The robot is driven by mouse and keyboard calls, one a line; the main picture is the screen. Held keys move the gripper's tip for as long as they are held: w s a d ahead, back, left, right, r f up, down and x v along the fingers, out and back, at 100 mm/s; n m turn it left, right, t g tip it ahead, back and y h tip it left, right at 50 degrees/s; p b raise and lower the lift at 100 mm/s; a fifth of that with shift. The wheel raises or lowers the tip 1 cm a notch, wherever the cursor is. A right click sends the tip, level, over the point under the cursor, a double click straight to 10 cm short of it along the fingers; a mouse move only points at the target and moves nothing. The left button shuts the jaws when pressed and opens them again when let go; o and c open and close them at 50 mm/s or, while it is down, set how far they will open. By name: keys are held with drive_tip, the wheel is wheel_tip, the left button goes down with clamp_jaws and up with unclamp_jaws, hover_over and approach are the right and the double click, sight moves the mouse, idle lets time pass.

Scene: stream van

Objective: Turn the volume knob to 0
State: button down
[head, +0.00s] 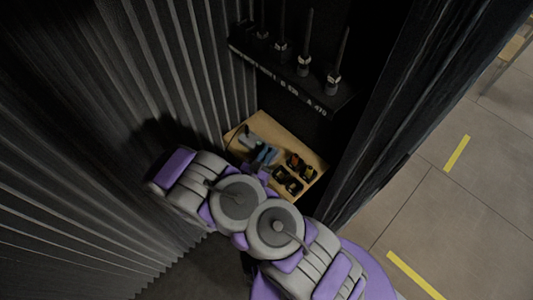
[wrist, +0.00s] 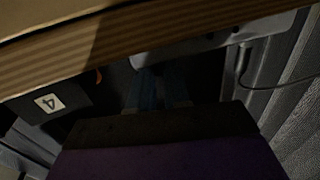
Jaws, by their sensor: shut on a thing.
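A grey device (head: 246,139) sits on the wooden shelf. Its pale body also shows at the top of the wrist view (wrist: 220,38), with a cable at its right side. My gripper (head: 265,154) is at the near right side of this device. In the wrist view its two bluish fingers (wrist: 160,88) reach up to the device's edge. They are close together and shut on a small part there, which appears to be the volume knob. The fingers and shadow hide the knob, so its pointer and setting cannot be read.
Black boxes with orange bits (head: 294,172) stand right of my gripper; one with a label "4" (wrist: 48,103) shows in the wrist view. The wooden shelf (head: 312,158) is narrow. Microphones (head: 304,66) stand on a black rack above. Ribbed dark walls (head: 100,100) enclose the left.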

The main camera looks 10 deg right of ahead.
drive_tip(key=c, duration=1.1)
unclamp_jaws()
drive_tip(key=p+v, duration=0.1)
drive_tip(key=v, duration=1.6)
drive_tip(key=shift+s+a+p, duration=0.1)
drive_tip(key=shift+a+p, duration=0.15)
drive_tip(key=shift+p, duration=0.1)
